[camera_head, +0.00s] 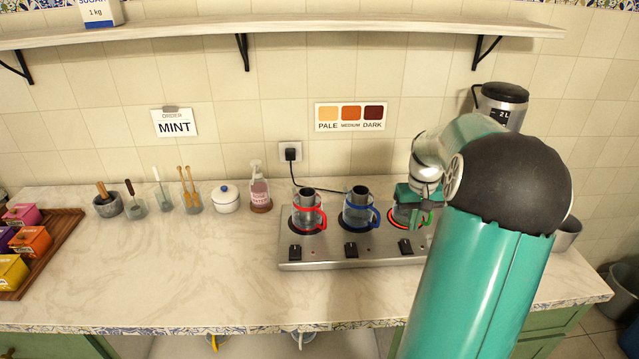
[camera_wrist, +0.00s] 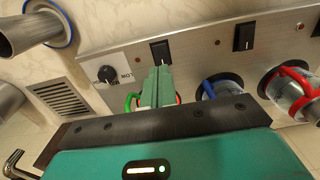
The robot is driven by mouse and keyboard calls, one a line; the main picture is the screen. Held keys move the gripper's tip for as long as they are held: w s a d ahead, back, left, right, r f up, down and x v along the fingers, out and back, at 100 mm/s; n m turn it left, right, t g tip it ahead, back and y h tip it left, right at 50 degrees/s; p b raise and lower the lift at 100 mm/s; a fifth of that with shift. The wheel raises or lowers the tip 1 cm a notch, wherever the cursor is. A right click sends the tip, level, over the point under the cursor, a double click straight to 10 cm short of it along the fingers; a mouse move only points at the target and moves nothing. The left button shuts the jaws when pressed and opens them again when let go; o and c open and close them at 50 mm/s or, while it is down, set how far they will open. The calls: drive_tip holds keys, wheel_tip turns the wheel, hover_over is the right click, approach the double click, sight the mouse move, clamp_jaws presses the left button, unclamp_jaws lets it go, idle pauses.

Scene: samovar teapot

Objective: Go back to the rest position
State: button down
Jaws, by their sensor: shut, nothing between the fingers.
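My gripper (camera_wrist: 160,88) shows in the wrist view with its two green fingers shut together and nothing between them. The fingertips appear close to a black switch (camera_wrist: 160,50) on the steel burner panel; I cannot tell if they touch it. In the head view my arm hides the fingers. The green-handled pot (camera_head: 405,212) stands on the right burner, partly covered by my wrist, with a red glow beneath it. The blue-handled pot (camera_head: 357,212) stands on the middle burner and the red-handled pot (camera_head: 307,215) on the left one.
The steel burner unit (camera_head: 320,258) stands on the marble counter (camera_head: 180,270). A shelf (camera_head: 330,28) runs along the wall above. A steel urn (camera_head: 502,100) stands at the right behind my arm. Jars and a pink bottle (camera_head: 260,190) line the back. The front-left counter is clear.

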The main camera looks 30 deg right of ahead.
drive_tip(key=w+a+r+n+t+h, duration=0.15)
drive_tip(key=a+r, duration=0.35)
drive_tip(key=a, duration=0.6)
drive_tip(key=w+a+r+n+h, duration=0.15)
drive_tip(key=a+r, duration=0.35)
drive_tip(key=a, duration=0.6)
drive_tip(key=s+a+n+t+y, duration=0.1)
drive_tip(key=s+a+t, duration=0.1)
drive_tip(key=s+a, duration=0.3)
drive_tip(key=s+a+r+n+t+y, duration=0.1)
drive_tip(key=s+a, duration=0.4)
drive_tip(key=a, duration=0.9)
drive_tip(key=shift+s+a+r+n+t+y, duration=0.2)
drive_tip(key=shift+s+n+t+y, duration=0.1)
drive_tip(key=shift+n+t+y, duration=0.25)
drive_tip(key=shift+s+d, duration=0.1)
drive_tip(key=shift+d, duration=0.05)
